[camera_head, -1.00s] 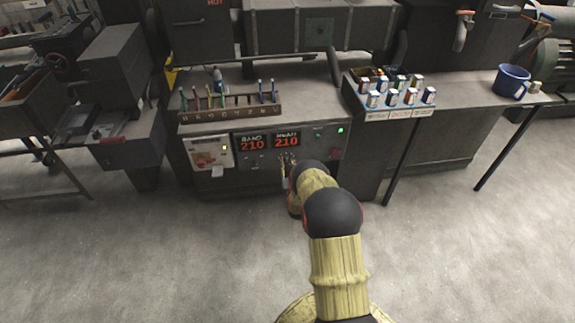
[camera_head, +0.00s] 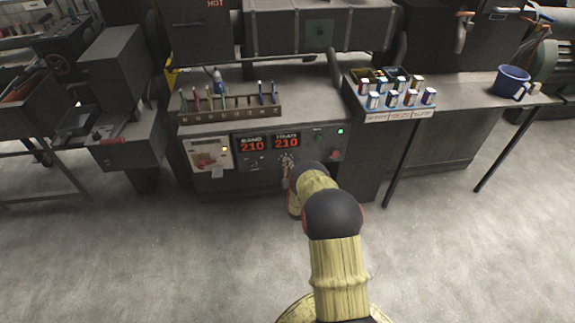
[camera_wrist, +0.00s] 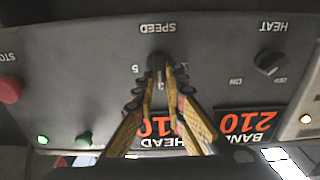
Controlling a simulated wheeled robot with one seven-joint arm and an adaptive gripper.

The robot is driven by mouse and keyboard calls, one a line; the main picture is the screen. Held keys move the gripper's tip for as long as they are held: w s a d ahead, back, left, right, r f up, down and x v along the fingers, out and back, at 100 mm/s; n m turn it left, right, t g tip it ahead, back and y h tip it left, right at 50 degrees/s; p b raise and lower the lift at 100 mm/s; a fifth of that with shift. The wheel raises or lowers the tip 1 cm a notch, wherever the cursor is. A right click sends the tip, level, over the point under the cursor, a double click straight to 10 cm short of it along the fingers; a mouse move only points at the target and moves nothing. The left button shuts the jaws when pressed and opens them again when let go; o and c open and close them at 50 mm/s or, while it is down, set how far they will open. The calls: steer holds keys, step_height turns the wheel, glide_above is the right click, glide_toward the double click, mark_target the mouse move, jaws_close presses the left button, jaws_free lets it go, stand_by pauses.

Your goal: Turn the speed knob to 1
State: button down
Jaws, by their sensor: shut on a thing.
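The speed knob (camera_wrist: 156,62) is a small dark knob under the SPEED label, which appears upside down in the wrist view. The digits 5, 3 and 1 show around it. My gripper (camera_wrist: 158,72) has its two yellow-and-black fingers converging on the knob, with their tips closed on its sides. The fingers cover part of the dial, and I cannot tell where the knob points. In the head view the dial (camera_head: 287,158) is small on the front panel, and my arm hides most of the gripper.
A heat knob (camera_wrist: 271,63) with ON and OFF marks sits beside it on the panel. A red stop button (camera_wrist: 9,90) is at the other side. Two red displays (camera_head: 286,142) read 210.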

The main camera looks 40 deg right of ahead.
steer(key=shift+n, duration=0.4)
steer(key=shift+w+a+f+n+b, duration=0.2)
steer(key=shift+n+b, duration=1.2)
steer(key=shift+n, duration=1.15)
steer(key=shift+w+a+f+n+b, duration=0.1)
steer(key=shift+a+f+n+b, duration=0.15)
steer(key=shift+n+b, duration=1.7)
steer(key=shift+w+a+f+n+b, duration=0.15)
steer(key=shift+n+b, duration=0.7)
steer(key=shift+n, duration=2.25)
steer(key=c, duration=1.8)
jaws_free()
steer(key=shift+c, duration=0.2)
steer(key=shift+s, duration=0.1)
